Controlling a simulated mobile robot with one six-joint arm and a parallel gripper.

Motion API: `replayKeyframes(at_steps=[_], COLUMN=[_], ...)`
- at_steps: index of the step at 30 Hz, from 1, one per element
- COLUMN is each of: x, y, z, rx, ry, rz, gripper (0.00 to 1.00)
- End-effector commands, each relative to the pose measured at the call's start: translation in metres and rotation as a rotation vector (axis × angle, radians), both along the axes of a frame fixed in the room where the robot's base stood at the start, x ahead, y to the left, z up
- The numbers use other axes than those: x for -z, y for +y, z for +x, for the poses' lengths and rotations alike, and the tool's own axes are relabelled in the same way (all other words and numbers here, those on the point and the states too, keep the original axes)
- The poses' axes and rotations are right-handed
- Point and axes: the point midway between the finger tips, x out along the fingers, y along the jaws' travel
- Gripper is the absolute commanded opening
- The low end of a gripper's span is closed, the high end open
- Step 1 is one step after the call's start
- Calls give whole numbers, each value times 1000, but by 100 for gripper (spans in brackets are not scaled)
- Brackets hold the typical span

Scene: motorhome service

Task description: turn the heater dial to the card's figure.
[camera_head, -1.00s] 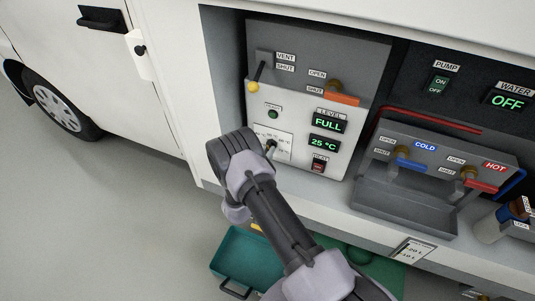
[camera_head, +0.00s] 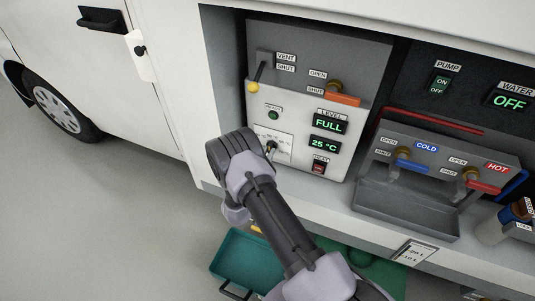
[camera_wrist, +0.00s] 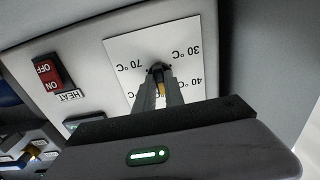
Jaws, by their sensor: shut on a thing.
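The heater dial (camera_wrist: 158,68) sits on a white temperature plate (camera_wrist: 118,50) marked 70 °C, 30 °C and 40 °C; other marks are hidden behind my fingers. My gripper (camera_wrist: 160,90) is shut on the dial, with a yellow-orange part showing between the fingers. In the head view my gripper (camera_head: 270,150) reaches the plate from the left, and my wrist hides part of the panel. The temperature display (camera_head: 325,146) reads 25 °C. The red HEAT switch (camera_head: 319,167) is below it; it also shows in the wrist view (camera_wrist: 52,73). I cannot make out a card with a temperature figure.
A yellow-tipped vent lever (camera_head: 254,86) and an orange-handled valve (camera_head: 342,99) are above. Cold and hot taps over a grey trough (camera_head: 405,208) stand right. A teal tray (camera_head: 245,258) lies on the floor below.

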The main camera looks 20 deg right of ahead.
Motion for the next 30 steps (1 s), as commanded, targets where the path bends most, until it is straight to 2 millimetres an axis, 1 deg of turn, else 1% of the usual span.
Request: replayKeyframes(at_steps=[1, 2, 4, 5, 13, 17, 20, 30], x=[0, 0, 0, 0, 0, -1, -3, -3], y=[0, 0, 0, 0, 0, 8, 23, 92], z=[0, 0, 0, 0, 0, -7, -21, -89], rx=[0, 0, 0, 0, 0, -1, -4, -6], ry=[1, 1, 1, 1, 1, 2, 4, 4], rz=[0, 0, 0, 0, -1, -1, -2, -2], gripper=[0, 19, 33, 35, 35, 35, 35, 35])
